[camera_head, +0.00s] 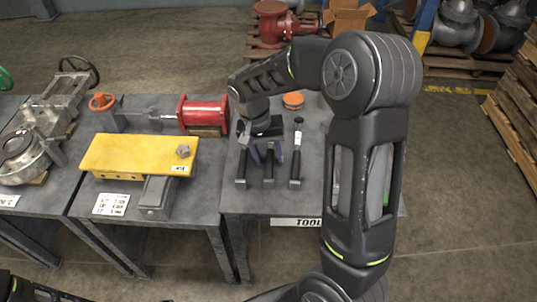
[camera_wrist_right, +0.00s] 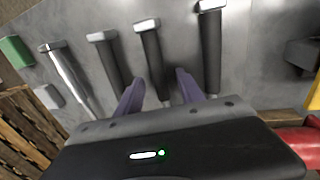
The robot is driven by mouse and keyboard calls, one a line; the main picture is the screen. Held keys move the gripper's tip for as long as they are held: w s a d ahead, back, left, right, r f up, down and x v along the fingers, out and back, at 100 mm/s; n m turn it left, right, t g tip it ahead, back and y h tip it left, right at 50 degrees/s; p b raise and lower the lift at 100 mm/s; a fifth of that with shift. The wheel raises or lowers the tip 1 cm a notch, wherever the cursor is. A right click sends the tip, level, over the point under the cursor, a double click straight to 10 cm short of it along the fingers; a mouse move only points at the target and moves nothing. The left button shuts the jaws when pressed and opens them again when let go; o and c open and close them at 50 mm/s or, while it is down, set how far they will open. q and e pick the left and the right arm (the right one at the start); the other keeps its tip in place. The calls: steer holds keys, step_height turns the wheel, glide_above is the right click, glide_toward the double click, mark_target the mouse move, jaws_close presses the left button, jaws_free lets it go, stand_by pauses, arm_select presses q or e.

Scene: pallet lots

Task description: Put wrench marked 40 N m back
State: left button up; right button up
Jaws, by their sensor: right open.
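Several wrenches with dark handles lie side by side on the tool table (camera_head: 232,205): a left one (camera_head: 242,165), a middle one (camera_head: 268,172) and a right one (camera_head: 296,160). The same three show in the right wrist view as right (camera_wrist_right: 211,45), middle (camera_wrist_right: 151,55) and left (camera_wrist_right: 107,55), with a silver one (camera_wrist_right: 68,75) further left. No marking of 40 N m is legible. My right gripper (camera_head: 268,154) is open, its purple fingers (camera_wrist_right: 158,90) either side of the middle wrench's line; contact cannot be told. My left gripper is not in view.
An orange round part (camera_head: 293,100) lies at the table's back. A yellow plate (camera_head: 125,152) and a red cylinder (camera_head: 203,114) are on the left-hand table. My right arm hides the tool table's right part. A green item (camera_wrist_right: 16,51) shows in the wrist view.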

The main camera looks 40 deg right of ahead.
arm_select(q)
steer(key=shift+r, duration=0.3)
arm_select(e)
step_height(320, 180, up, 8)
steer(key=a, duration=0.1)
steer(key=shift+w+a+f, duration=0.15)
steer(key=shift+w+f, duration=0.05)
steer(key=shift+w, duration=0.2)
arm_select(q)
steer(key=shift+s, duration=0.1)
arm_select(e)
steer(key=shift+s+f, duration=0.1)
